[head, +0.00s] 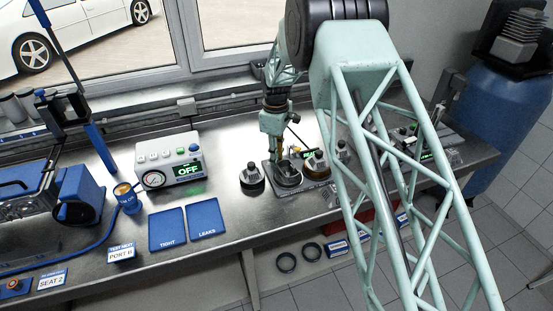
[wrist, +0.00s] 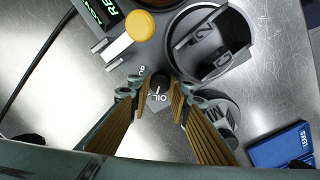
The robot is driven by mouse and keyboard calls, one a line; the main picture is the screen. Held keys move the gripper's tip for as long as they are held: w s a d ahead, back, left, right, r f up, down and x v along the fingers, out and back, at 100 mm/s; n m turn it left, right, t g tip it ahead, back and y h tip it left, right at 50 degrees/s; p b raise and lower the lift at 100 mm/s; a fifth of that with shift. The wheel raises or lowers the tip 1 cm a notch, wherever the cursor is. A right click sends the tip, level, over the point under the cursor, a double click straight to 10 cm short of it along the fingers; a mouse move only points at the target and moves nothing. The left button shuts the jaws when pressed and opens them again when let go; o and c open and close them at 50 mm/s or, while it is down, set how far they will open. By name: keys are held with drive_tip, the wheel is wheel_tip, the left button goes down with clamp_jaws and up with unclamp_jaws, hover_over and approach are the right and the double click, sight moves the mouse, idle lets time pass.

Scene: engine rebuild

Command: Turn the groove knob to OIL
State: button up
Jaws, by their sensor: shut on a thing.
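The groove knob (wrist: 159,82) is a small dark knob in the wrist view, at the middle of the picture. A white OIL mark (wrist: 161,98) shows upside down just below it. Another small label, partly covered, is at its upper left. My gripper (wrist: 160,90) has its two brown-padded fingers closed around the knob, one on each side. I cannot clearly read where the knob points. In the head view my gripper (head: 276,150) reaches down to the bench fixture (head: 288,190); the knob itself is hidden there.
Beside the knob are a yellow button (wrist: 140,26), a white lever (wrist: 120,45), a green-lit display (wrist: 97,10) and a large dark round holder (wrist: 209,45). A tester box reading OFF (head: 168,160) and blue TIGHT (head: 167,229) and LEAKS (head: 205,219) mats lie left on the bench.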

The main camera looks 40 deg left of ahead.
idle(0.3)
drive_tip(key=o, duration=0.8)
drive_tip(key=shift+o, duration=0.2)
drive_tip(key=shift+r, duration=0.1)
wheel_tip(320, 180, up, 12)
drive_tip(key=shift+s, duration=0.15)
idle(0.4)
